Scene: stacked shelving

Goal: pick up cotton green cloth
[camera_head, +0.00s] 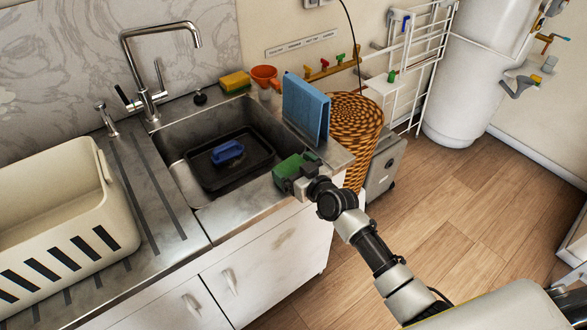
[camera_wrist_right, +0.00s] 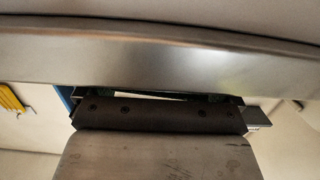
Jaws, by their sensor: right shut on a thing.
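The green cloth (camera_head: 290,167) is at the right front edge of the sink, on or just above the metal rim. My right gripper (camera_head: 297,180) reaches it from the front right and is shut on it. The gripper hides part of the cloth. In the right wrist view the dark gripper (camera_wrist_right: 160,113) is close against the metal edge, and only thin dark-green bits of cloth show behind it. My left gripper is in neither view.
The sink (camera_head: 180,140) holds a black tray (camera_head: 205,178) with a blue brush (camera_head: 227,152). A cream basket (camera_head: 120,205) stands on the left. Floor (camera_head: 450,215) is clear on the right.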

